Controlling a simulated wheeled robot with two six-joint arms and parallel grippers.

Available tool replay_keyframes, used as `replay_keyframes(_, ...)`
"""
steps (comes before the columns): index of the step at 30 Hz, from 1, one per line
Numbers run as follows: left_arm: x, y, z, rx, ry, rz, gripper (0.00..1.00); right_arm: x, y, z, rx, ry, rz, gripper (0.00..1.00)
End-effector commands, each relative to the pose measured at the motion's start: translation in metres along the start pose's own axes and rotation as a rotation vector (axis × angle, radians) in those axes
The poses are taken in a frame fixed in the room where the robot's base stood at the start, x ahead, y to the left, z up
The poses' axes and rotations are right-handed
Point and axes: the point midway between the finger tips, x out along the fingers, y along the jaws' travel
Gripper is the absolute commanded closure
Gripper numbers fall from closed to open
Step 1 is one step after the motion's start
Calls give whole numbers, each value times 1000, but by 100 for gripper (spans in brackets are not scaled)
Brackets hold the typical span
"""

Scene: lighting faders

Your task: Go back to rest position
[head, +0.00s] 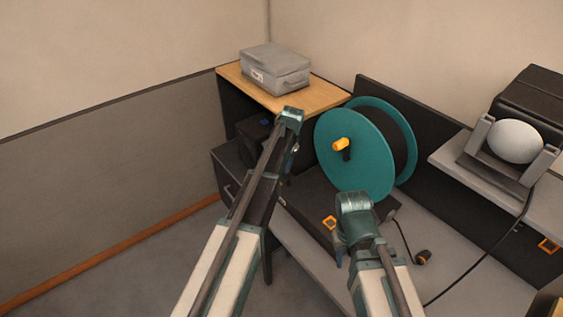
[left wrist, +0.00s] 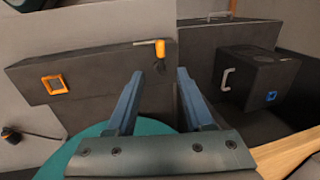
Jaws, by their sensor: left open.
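My left arm reaches up the middle of the head view, and its gripper (head: 291,158) is partly hidden by the arm, in front of the dark cabinet. In the left wrist view its two blue fingers (left wrist: 160,76) are spread apart with nothing between them. My right arm comes up from the bottom, and its gripper (head: 340,252) points down over the grey bench beside a dark box (head: 310,211). Its blue fingers are small and partly hidden, so I cannot tell whether they are open or hold anything.
A grey case (head: 275,70) sits on the wooden top (head: 325,95) of the cabinet. A white rounded object (head: 515,141) in a grey cradle is at right. A cable crosses the bench.

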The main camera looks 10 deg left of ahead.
Motion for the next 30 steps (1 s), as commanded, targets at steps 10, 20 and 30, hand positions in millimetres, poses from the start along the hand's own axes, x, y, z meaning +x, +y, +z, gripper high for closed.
replay_keyframes(10,-19,0,0,-1,0,0,48,-19,2,1,0,0,0,65)
replay_keyframes(20,-19,1,0,-1,0,0,48,-18,2,1,0,0,0,65)
replay_keyframes(30,-23,148,64,-113,-26,55,48,4,0,0,1,0,0,65)
